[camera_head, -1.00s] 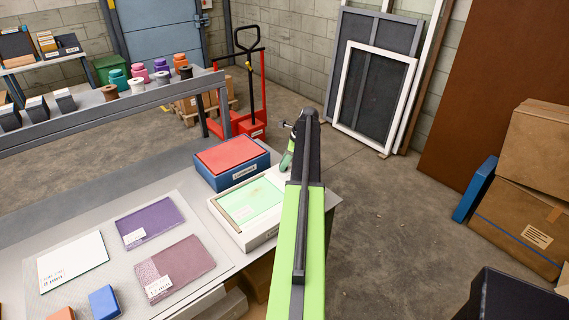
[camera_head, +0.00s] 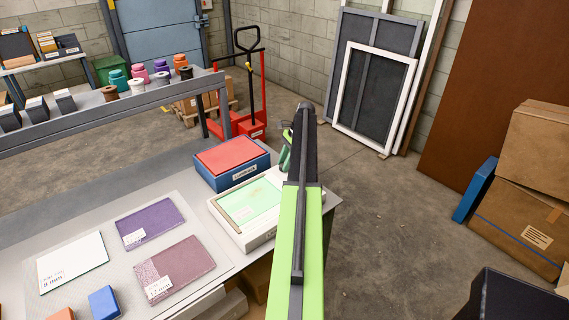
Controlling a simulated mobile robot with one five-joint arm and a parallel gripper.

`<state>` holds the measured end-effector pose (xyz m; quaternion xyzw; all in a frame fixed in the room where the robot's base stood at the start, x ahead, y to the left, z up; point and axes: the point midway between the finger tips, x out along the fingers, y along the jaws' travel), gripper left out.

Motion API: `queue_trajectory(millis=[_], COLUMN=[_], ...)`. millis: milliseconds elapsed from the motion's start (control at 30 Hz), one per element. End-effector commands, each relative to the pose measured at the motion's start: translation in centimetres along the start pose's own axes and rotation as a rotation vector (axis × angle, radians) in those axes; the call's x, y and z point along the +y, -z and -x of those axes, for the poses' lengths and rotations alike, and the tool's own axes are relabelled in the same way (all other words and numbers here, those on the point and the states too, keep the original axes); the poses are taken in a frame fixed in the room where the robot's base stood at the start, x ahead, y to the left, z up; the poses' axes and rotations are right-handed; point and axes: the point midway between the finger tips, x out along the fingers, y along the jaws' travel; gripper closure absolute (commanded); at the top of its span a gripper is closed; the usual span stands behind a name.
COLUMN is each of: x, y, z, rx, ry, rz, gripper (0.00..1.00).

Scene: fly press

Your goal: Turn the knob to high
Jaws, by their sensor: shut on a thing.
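My arm runs up the middle, with a bright green forearm and a dark upper part. My gripper (camera_head: 285,154) is mostly behind it: only a green and dark piece shows to the left of the arm, above the far right part of the bench. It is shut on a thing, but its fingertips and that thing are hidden. A white box-like unit (camera_head: 268,236) with a pale green top panel lies just left of my forearm, its right side partly covered.
A blue box (camera_head: 231,180) with a red top stands behind the white unit. The grey bench (camera_head: 95,235) holds purple and mauve sheets, a white sheet and small blocks. A red pallet truck (camera_head: 252,125) stands behind. Cartons (camera_head: 533,225) stand right; floor between is clear.

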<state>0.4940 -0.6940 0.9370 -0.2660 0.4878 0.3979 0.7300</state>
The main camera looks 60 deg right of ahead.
Motion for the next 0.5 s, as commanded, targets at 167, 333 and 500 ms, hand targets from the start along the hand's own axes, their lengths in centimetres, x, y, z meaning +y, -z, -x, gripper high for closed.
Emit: queue_trajectory(millis=[167, 333, 500], x=[0.15, 0.16, 0.12], y=[0.04, 0.03, 0.01], z=[-0.02, -0.03, -0.03], rx=[0.001, 0.001, 0.001], ry=[-0.005, -0.005, -0.004], rz=[0.004, 0.003, 0.003], gripper=[1.00, 1.00, 0.50])
